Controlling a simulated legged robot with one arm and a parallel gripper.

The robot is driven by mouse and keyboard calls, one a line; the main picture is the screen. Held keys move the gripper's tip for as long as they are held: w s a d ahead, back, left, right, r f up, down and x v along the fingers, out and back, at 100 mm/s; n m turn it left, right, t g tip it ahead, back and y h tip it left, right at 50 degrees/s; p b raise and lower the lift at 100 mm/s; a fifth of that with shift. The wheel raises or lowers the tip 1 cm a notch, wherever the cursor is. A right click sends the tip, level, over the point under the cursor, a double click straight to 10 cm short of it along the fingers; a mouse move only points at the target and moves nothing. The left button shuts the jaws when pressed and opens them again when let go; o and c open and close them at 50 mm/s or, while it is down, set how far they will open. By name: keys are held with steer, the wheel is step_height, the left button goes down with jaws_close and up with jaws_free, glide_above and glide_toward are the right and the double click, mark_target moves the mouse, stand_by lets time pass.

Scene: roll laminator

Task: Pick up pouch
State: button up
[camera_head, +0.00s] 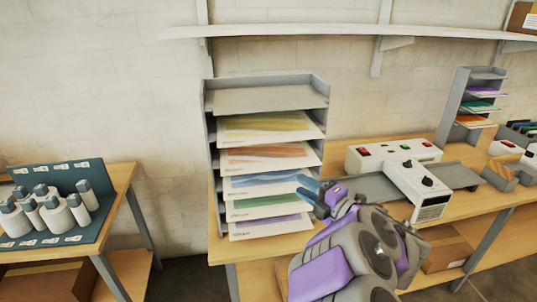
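A grey tiered rack (210,150) stands on the wooden table. Its top shelf is empty. Below it, flat pouch-like sheets stick out of the tiers: yellow (265,129), orange (265,157), blue (260,184), green (262,208) and purple (268,227). Each has a pale front edge with small print, too small to read. My gripper (310,188) has blue fingers and is at the rack's right front, overlapping the right ends of the blue and green sheets in the picture. I cannot tell whether it touches a sheet, and the finger gap is not clear.
A white machine with buttons (395,155) and a grey bed (365,188) sits right of the rack. A smaller rack (463,95) stands farther right. A shelf (300,31) runs above. White bottles (55,215) stand on a separate table at left.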

glide_toward(272, 167)
steer(key=x, duration=0.4)
steer(key=b+x, duration=0.1)
steer(key=x, duration=0.2)
steer(key=b+x, duration=0.1)
steer(key=x, duration=0.2)
steer(key=shift+a+f, duration=0.25)
steer(key=shift+d+r, duration=0.1)
steer(key=shift+d, duration=0.45)
steer(key=shift+c, duration=1.3)
steer(key=c, duration=0.3)
steer(key=shift+a, duration=0.25)
jaws_close()
